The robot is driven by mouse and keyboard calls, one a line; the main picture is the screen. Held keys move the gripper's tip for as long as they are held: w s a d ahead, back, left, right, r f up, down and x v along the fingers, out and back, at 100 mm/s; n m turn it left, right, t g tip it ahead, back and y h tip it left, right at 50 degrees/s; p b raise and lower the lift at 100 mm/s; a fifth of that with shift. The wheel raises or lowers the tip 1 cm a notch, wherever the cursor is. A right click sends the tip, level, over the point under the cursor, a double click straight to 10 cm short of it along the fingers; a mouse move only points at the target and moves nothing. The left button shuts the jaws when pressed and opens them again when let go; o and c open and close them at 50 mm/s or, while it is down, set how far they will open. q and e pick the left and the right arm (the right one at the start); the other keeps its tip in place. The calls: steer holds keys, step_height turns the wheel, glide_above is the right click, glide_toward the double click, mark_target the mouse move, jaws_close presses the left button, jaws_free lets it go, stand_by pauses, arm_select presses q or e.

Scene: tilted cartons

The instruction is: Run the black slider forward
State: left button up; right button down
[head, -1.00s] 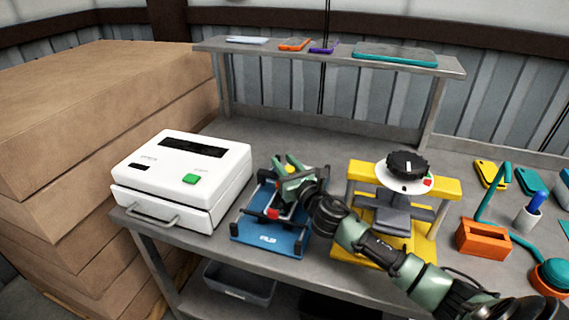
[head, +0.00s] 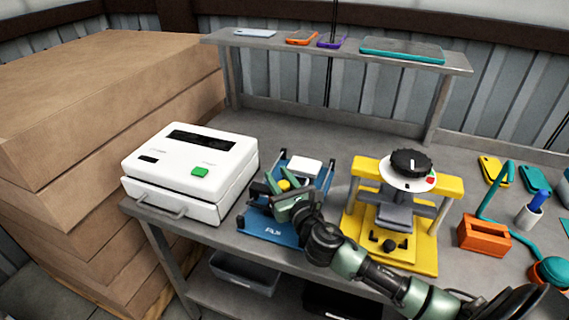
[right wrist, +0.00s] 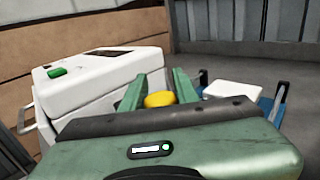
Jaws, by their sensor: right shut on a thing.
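The blue fixture (head: 258,226) lies on the bench between a white machine and a yellow press, with upright posts and side rails. My right gripper (head: 284,186) is over it, its green fingers shut on a yellow knob (head: 283,184). In the right wrist view the yellow knob (right wrist: 160,99) sits between the two fingers. A white block (head: 302,166) lies on the fixture behind the gripper. I cannot make out the black slider itself; the gripper and wrist cover the middle of the fixture. My left gripper is not in view.
The white machine (head: 190,167) with a green button stands close on the left. The yellow press (head: 415,245) with a black dial (head: 408,163) stands close on the right. An orange holder (head: 484,236) is further right. A raised shelf (head: 340,55) spans the back.

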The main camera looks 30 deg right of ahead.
mark_target(286, 189)
steer(key=c, duration=1.1)
jaws_free()
steer(key=s, duration=0.2)
steer(key=s+b, duration=0.1)
steer(key=s, duration=0.5)
steer(key=shift+a, duration=0.3)
steer(key=shift+w, duration=0.1)
